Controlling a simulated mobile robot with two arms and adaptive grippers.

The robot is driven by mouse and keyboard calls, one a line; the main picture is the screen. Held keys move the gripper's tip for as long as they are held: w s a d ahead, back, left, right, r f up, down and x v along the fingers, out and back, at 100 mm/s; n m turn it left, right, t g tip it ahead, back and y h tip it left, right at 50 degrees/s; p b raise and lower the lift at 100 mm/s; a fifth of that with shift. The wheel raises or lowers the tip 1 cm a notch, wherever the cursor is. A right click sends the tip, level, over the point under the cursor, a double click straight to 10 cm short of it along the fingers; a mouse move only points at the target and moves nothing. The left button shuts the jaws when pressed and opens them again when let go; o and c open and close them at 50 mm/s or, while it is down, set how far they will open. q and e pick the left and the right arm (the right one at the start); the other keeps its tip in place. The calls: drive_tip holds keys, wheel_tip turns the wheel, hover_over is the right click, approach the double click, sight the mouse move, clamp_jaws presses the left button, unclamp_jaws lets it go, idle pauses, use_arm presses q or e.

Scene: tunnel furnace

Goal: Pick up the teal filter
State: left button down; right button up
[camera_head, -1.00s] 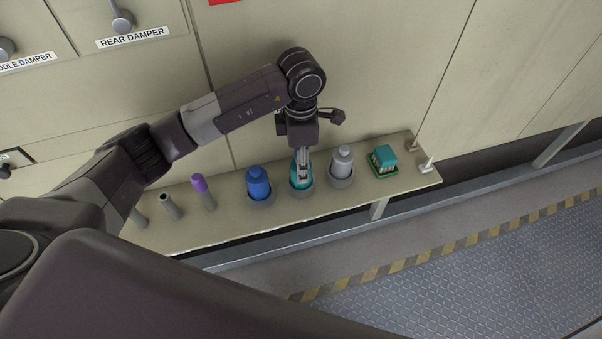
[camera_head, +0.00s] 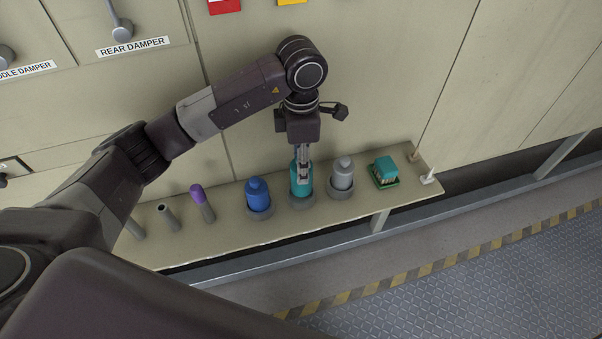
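The teal filter (camera_head: 297,188) stands upright at its ring-shaped holder on the beige shelf, between a blue filter (camera_head: 258,194) and a grey filter (camera_head: 342,175). My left gripper (camera_head: 303,178) points down over the teal filter, its fingers at the filter's upper part and overlapping it in the picture. The fingers hide part of the filter, and I cannot tell whether they are closed on it. My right gripper is not in view.
The shelf (camera_head: 232,222) also carries a purple-topped cylinder (camera_head: 198,194), a grey tube (camera_head: 167,215) and a teal block on a green base (camera_head: 385,171). A beige panel wall rises close behind. A railing (camera_head: 300,258) runs below the shelf.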

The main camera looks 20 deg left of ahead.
use_arm(q)
wheel_tip(320, 180, up, 16)
drive_tip(key=b, duration=0.2)
drive_tip(key=shift+r, duration=0.1)
wheel_tip(320, 180, up, 6)
drive_tip(key=p, duration=0.4)
idle(0.7)
drive_tip(key=s+d+b, duration=0.1)
drive_tip(key=s+d, duration=0.4)
drive_tip(key=s, duration=0.3)
drive_tip(key=shift+s+d, duration=0.15)
drive_tip(key=shift+d, duration=0.15)
